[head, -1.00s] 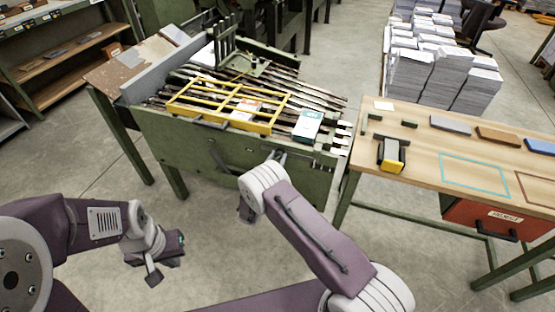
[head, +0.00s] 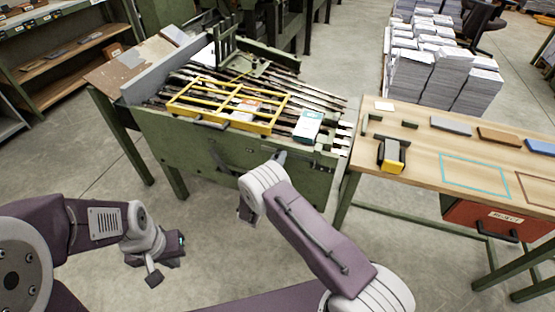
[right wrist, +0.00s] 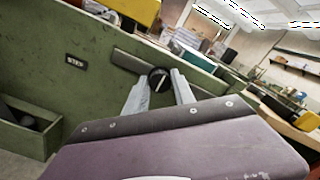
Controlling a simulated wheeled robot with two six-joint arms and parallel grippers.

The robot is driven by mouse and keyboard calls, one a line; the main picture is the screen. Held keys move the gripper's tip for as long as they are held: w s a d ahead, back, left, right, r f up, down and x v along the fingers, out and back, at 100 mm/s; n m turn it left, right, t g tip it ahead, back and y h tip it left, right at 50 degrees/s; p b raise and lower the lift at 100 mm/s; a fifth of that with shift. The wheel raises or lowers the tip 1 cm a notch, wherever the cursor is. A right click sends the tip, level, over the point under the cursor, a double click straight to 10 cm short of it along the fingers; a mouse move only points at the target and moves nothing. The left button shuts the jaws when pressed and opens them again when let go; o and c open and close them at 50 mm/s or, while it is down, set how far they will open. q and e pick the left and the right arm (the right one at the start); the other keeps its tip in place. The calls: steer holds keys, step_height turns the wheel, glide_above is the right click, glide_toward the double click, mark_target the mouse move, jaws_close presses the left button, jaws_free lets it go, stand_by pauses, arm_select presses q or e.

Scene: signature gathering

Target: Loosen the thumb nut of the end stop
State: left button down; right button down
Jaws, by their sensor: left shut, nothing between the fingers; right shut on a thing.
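In the right wrist view the thumb nut (right wrist: 159,77) is a round black knob with a pale line across its face. It sits by a dark green bar (right wrist: 128,61) on the green side panel of the machine. My right gripper (right wrist: 158,90) is shut on the knob, one grey finger on each side. In the head view my right arm (head: 310,225) reaches to the panel and hides the knob. My left gripper (head: 165,265) is shut and empty, low over the floor at the left. I cannot tell which part is the end stop.
The green machine (head: 230,165) carries a yellow frame (head: 225,121) over several dark rods. A wooden table (head: 440,135) stands at the right with a yellow-and-black block (head: 391,154). A small green box (right wrist: 28,128) is fixed at the panel's lower left. Floor before the machine is clear.

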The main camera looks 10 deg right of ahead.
stand_by(0.3)
steer(key=c, duration=1.1)
jaws_free()
steer(key=shift+o, duration=0.2)
steer(key=p+v, duration=0.1)
steer(key=v, duration=0.8)
